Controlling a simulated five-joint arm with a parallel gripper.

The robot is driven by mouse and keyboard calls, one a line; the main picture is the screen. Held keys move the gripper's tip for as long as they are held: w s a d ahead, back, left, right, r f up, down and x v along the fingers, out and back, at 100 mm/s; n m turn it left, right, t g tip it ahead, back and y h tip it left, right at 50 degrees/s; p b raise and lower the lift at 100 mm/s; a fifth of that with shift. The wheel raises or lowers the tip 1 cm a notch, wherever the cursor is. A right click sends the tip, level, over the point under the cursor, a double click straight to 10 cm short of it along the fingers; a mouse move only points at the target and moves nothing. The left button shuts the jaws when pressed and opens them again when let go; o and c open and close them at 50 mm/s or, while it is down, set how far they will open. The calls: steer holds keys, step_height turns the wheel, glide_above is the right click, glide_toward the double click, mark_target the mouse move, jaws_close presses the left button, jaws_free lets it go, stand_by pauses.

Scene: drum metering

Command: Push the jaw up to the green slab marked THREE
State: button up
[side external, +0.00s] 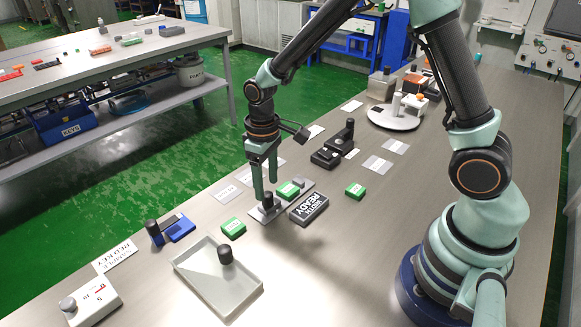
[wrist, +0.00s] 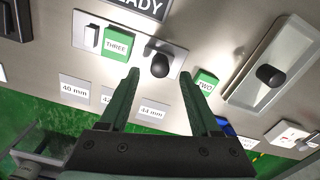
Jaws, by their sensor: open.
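The green slab marked THREE (wrist: 117,43) lies on a pale metal plate (wrist: 138,59), beside a pale fixed block (wrist: 91,37) on its left in the wrist view. The slab also shows in the side view (side external: 288,189). The jaw with its black knob (wrist: 160,65) is on the same plate, on the slab's other side, with a gap between them. The knob shows in the side view too (side external: 267,201). My gripper (wrist: 159,74) is open, its fingers to either side of the knob in the wrist view. I cannot tell whether they touch it.
A green slab marked TWO (wrist: 206,82) lies near the right finger. A grey tray (side external: 188,270) with a black-knobbed piece stands beyond it. A black READY block (side external: 309,208) lies close to the plate. Another green slab (side external: 355,191) lies apart. Millimetre cards (wrist: 152,112) line the bench edge.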

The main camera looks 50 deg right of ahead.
mark_target(281, 198)
steer(key=shift+f, duration=1.3)
steer(key=c, duration=1)
steer(key=shift+o, duration=0.9)
steer(key=d, duration=0.4)
steer(key=shift+d, duration=0.1)
steer(key=shift+o, duration=1.2)
steer(key=shift+d, duration=0.2)
steer(key=o, duration=0.6)
steer(key=shift+r, duration=0.1)
